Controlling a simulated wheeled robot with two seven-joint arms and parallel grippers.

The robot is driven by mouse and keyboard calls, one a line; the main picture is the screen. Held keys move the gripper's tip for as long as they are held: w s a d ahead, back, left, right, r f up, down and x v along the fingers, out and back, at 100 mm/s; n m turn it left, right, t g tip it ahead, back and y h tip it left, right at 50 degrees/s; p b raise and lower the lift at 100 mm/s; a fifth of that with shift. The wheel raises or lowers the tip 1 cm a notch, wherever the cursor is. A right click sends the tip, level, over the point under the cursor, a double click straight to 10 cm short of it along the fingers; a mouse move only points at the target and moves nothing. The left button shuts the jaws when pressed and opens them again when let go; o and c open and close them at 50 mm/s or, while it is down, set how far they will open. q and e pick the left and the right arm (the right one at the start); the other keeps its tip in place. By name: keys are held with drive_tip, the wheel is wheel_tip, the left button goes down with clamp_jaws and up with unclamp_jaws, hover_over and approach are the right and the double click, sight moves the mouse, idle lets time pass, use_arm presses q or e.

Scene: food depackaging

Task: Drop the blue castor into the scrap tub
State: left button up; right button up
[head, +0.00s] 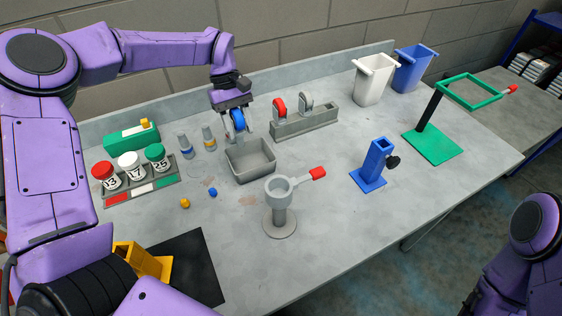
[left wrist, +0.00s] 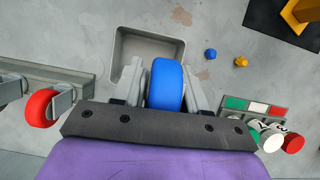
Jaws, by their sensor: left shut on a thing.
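The blue castor (head: 237,119) is held between the fingers of my left gripper (head: 235,124), which is shut on it. In the left wrist view the castor's blue wheel (left wrist: 167,84) shows between the two fingers (left wrist: 167,92). The scrap tub looks to be the grey open tub (head: 251,161) on the bench, just in front of and below the castor. Its inside looks empty in the left wrist view (left wrist: 122,48). The castor is above the bench, at the tub's back edge in the head view. My right gripper is not in view; only part of my right arm shows.
A grey rack (head: 304,123) with a red castor (head: 279,107) and a grey castor (head: 306,100) stands right of my left gripper. A grey ring stand (head: 280,205) is in front.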

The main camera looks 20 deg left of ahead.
sight(240, 136)
use_arm(q)
drive_tip(key=shift+w+d+f, duration=0.1)
drive_tip(key=shift+d, duration=0.15)
drive_tip(key=shift+s+d+f+b, duration=0.1)
drive_tip(key=shift+s+b, duration=0.2)
drive_tip(key=shift+b, duration=0.05)
wheel_tip(240, 136, down, 5)
drive_tip(key=b, duration=0.4)
drive_tip(key=shift+s, duration=0.1)
drive_tip(key=o, duration=1.2)
drive_tip(key=shift+s, duration=0.1)
drive_tip(key=shift+c, duration=0.2)
drive_tip(key=shift+o, duration=0.3)
drive_tip(key=b+v, duration=0.1)
drive_tip(key=v, duration=0.9)
drive_tip(key=shift+w+r, duration=0.2)
drive_tip(key=shift+r, duration=0.05)
